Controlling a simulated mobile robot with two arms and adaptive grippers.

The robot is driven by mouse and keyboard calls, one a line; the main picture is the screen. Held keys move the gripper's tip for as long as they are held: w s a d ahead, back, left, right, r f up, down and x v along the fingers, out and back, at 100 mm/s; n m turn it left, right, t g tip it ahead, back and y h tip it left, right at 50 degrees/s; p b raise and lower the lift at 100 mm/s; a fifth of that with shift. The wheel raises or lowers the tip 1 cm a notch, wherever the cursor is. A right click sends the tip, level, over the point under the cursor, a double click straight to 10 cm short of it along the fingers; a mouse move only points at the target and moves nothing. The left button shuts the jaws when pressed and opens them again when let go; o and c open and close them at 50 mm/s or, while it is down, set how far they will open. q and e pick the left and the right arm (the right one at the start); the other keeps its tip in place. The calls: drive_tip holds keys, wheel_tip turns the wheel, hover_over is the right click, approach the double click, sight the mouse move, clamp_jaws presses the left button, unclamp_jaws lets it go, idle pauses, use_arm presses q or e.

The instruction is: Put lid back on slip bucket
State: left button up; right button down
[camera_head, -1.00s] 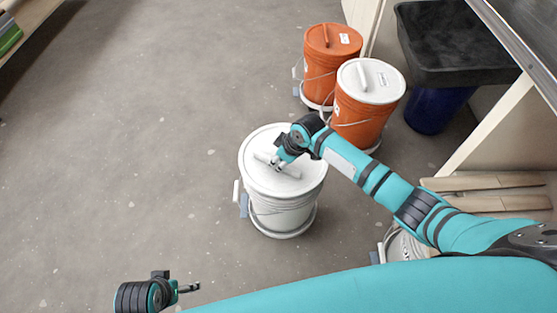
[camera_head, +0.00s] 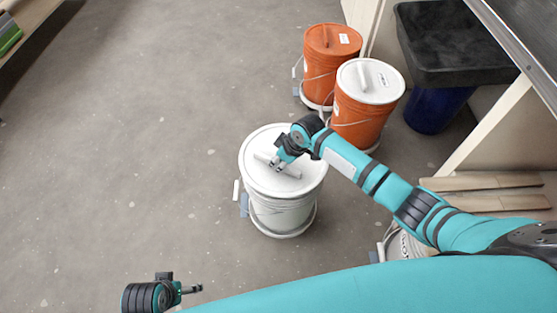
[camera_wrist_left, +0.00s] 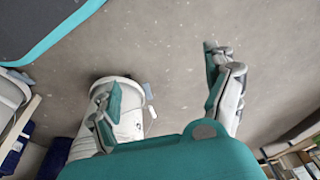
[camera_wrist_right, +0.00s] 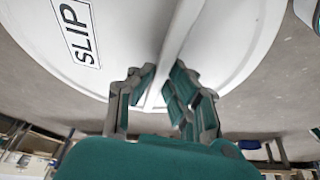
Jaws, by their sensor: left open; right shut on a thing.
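The white slip bucket (camera_head: 282,213) stands upright on the floor in the middle of the head view. Its white lid (camera_head: 262,141) lies over the bucket's top and looks about level; whether it is pressed down cannot be told. My right gripper (camera_head: 277,167) is shut on the bar handle of the lid. In the right wrist view the lid (camera_wrist_right: 125,45) shows a "SLIP" label, with the handle ridge between the fingers (camera_wrist_right: 160,90). My left gripper (camera_head: 197,289) is open and empty at the lower left of the head view, apart from the bucket. Its spread fingers show in the left wrist view (camera_wrist_left: 165,85).
An orange bucket with a white lid (camera_head: 362,113) and an orange-lidded one (camera_head: 323,75) stand behind to the right. A black tub (camera_head: 455,40) is beside them. Another white bucket (camera_head: 405,246) is partly hidden by my arm. The floor at left is clear.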

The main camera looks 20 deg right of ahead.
use_arm(q)
drive_tip(key=shift+f, duration=0.75)
drive_tip(key=shift+s+r, duration=0.1)
drive_tip(key=shift+s, duration=0.15)
use_arm(e)
drive_tip(key=shift+f, duration=0.3)
idle(0.4)
use_arm(q)
drive_tip(key=shift+w+r, duration=0.1)
drive_tip(key=shift+w, duration=0.2)
drive_tip(key=shift+w, duration=0.15)
use_arm(e)
drive_tip(key=shift+f, duration=0.2)
use_arm(q)
drive_tip(key=shift+f, duration=0.25)
use_arm(e)
drive_tip(key=shift+f, duration=0.1)
use_arm(q)
drive_tip(key=shift+s, duration=0.4)
drive_tip(key=shift+f+p, duration=0.15)
drive_tip(key=shift+p, duration=0.15)
